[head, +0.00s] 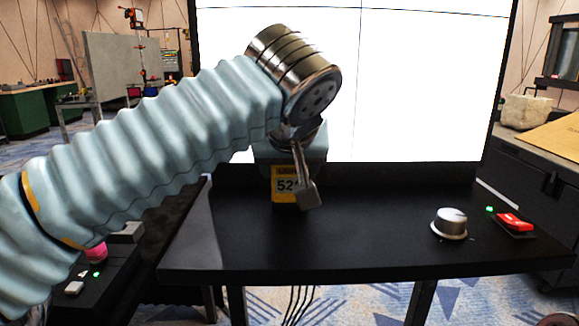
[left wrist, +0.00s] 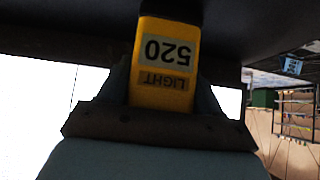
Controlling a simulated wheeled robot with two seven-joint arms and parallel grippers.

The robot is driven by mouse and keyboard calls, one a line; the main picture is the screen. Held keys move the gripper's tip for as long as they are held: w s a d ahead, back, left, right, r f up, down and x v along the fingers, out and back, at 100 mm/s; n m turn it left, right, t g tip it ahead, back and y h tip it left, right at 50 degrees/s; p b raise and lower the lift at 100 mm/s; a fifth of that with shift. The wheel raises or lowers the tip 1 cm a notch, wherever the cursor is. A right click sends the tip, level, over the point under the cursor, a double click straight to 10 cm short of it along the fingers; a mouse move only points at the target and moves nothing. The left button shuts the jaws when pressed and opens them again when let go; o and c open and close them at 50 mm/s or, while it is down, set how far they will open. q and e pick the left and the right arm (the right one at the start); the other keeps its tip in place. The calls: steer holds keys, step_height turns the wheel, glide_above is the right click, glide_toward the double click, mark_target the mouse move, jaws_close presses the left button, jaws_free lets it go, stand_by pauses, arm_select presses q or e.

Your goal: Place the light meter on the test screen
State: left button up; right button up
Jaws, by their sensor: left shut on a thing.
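The light meter (head: 284,186) is a small yellow block with a grey display that reads 520. My left gripper (head: 304,186) is shut on it, in front of the screen's lower edge and over the back of the black desk. The left wrist view shows the meter (left wrist: 165,62) upside down between the fingers, with the label LIGHT. The test screen (head: 430,85) is a large, lit white wall with thin dark lines. My left arm covers part of it. I cannot tell whether the meter touches anything besides the gripper. My right gripper is not in view.
The black desk (head: 370,235) stands below the screen. A silver knob (head: 449,223) and a red switch (head: 515,222) beside a green light are on its right part. A pink button (head: 96,252) is at the lower left. The desk's middle is clear.

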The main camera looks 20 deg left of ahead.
arm_select(q)
steer(key=o, duration=1.3)
steer(key=shift+c, duration=0.2)
steer(key=p+v, duration=0.1)
steer(key=v, duration=1.1)
steer(key=shift+p, duration=0.35)
